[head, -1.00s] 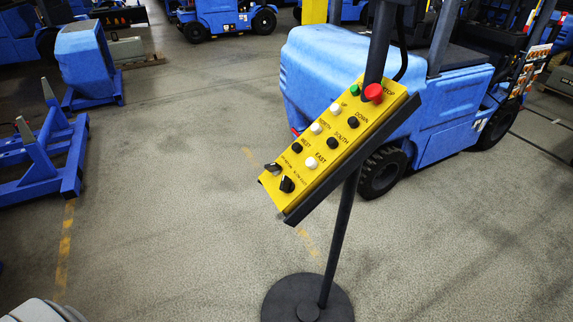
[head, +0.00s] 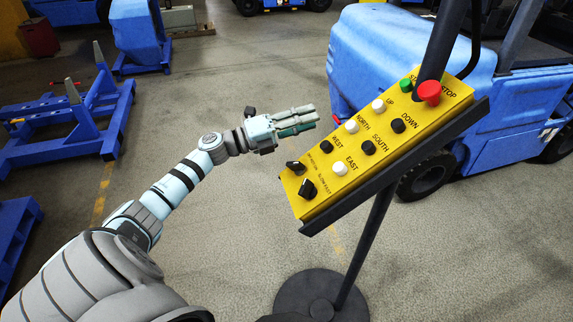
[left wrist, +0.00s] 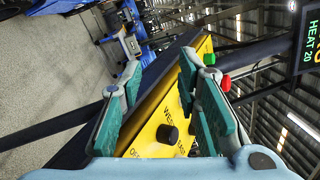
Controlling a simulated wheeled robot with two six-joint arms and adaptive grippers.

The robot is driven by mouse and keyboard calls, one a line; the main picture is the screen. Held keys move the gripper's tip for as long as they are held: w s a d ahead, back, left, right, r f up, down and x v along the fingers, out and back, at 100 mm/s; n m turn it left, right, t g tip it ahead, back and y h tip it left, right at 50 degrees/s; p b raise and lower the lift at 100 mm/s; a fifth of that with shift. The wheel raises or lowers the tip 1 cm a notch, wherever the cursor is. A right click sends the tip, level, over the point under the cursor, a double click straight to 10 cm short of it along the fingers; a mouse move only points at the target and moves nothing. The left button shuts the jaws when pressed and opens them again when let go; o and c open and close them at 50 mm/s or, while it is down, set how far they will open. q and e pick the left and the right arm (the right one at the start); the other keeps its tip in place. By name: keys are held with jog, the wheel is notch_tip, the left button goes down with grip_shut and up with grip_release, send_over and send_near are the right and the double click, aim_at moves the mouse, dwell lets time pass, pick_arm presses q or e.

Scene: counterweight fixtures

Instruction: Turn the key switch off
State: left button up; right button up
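The yellow control panel (head: 375,140) is tilted on a dark stand in the head view. Two black turn knobs sit at its lower left end. The upper one (head: 295,167), apparently the key switch, has a small label too blurred to read surely; the lower one (head: 307,189) is by "SLOW FAST". My left gripper (head: 305,120) is up and left of the panel, apart from the knobs in the picture. In the left wrist view its fingers (left wrist: 162,105) are spread and empty, with a round black button (left wrist: 167,133) beyond. My right gripper is out of view.
A red stop button (head: 429,92) and several black, white and green buttons crowd the panel. A blue forklift (head: 380,65) stands behind it. The round stand base (head: 320,295) is on the floor. Blue frames (head: 60,130) lie at the left. Open floor lies between.

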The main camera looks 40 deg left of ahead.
pick_arm(q)
jog(key=s+d+r+m+g+h, duration=0.2)
jog(key=s+d+r+m+g, duration=0.45)
jog(key=m, duration=0.75)
jog(key=r+m+g+y+b, duration=0.1)
jog(key=r+m+g+y, duration=0.1)
jog(key=m+g+y, duration=0.25)
send_over(293, 163)
jog(key=d, duration=0.3)
jog(key=s+a+m+y, duration=0.4)
jog(key=s+a+y, duration=0.2)
jog(key=s, duration=0.2)
jog(key=shift+t, duration=0.3)
jog(key=x, duration=0.6)
jog(key=w+p+x, duration=0.1)
jog(key=x, duration=0.6)
jog(key=shift+w+d+f, duration=0.1)
jog(key=shift+f, duration=0.4)
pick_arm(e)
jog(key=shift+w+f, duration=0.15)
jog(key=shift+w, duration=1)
pick_arm(q)
jog(key=shift+w, duration=0.1)
grip_shut()
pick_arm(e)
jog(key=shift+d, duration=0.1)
